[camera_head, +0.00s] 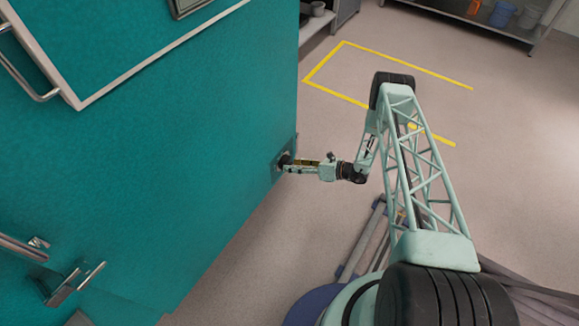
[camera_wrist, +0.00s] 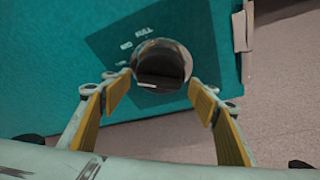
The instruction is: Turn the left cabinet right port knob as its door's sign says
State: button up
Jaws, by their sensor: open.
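The port knob (camera_wrist: 160,62) is a dark round knob with a shiny rim. It sits on a darker teal plate (camera_wrist: 108,48) with small white lettering that seems to read MID and FULL. The plate is on the teal cabinet (camera_head: 190,130), near its right edge. My gripper (camera_wrist: 161,90) is open, with one yellow-padded finger on each side of the knob; I cannot tell whether they touch it. In the head view my gripper (camera_head: 287,165) reaches the cabinet face and mostly hides the knob. A framed panel (camera_head: 188,5) is cut off at the top; no wording is legible.
Metal handles (camera_head: 72,283) stick out at the cabinet's lower left, and another handle (camera_head: 25,75) at the upper left. Open floor (camera_head: 400,50) with yellow tape lies to the right. A shelf with containers (camera_head: 503,14) stands at the back.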

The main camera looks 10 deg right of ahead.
jog(key=shift+x, duration=1.2)
jog(key=c, duration=0.6)
